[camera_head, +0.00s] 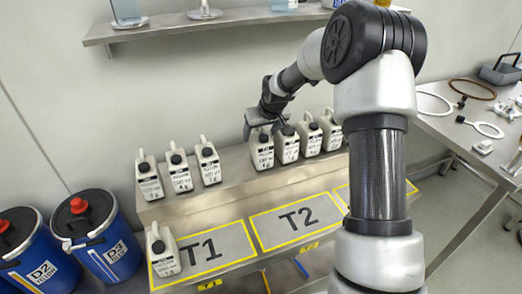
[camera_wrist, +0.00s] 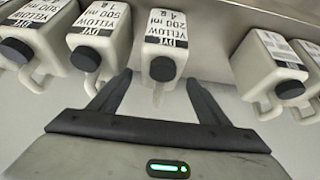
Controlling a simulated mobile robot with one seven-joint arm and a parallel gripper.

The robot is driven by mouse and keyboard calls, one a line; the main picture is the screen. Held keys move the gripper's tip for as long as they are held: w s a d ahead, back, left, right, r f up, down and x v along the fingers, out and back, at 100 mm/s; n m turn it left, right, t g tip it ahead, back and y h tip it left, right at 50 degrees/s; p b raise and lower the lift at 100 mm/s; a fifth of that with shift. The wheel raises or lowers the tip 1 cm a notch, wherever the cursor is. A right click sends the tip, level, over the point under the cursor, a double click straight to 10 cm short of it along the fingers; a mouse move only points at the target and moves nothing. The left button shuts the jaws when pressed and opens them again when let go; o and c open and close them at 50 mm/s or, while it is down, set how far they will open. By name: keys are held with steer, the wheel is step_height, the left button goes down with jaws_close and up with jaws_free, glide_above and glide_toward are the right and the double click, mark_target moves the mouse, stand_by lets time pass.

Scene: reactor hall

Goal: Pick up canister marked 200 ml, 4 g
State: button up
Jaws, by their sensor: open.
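In the wrist view, a cream canister (camera_wrist: 166,42) with a black cap has a label reading YELLOW, 200 ml, 4 g, upside down. It stands at the gap between the two fingers of my gripper (camera_wrist: 157,84), which is open and empty. It appears to be the leftmost of the right group (camera_head: 261,152) on the shelf in the head view. My gripper (camera_head: 266,122) is above and behind it there. I cannot tell whether the fingers touch it.
Canisters marked 500 ml (camera_wrist: 98,35) and 300 ml (camera_wrist: 35,40) stand close on the wrist view's left; another (camera_wrist: 270,65) stands right, past a gap. Three canisters (camera_head: 176,170) stand left on the metal shelf. One canister (camera_head: 161,248) sits on T1. T2 (camera_head: 298,220) is clear.

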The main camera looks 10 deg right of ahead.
steer(key=x, duration=0.3)
steer(key=shift+w+f, duration=0.1)
steer(key=shift+f, duration=0.15)
steer(key=shift+c, duration=0.2)
steer(key=c, duration=1.4)
steer(key=shift+r, duration=0.15)
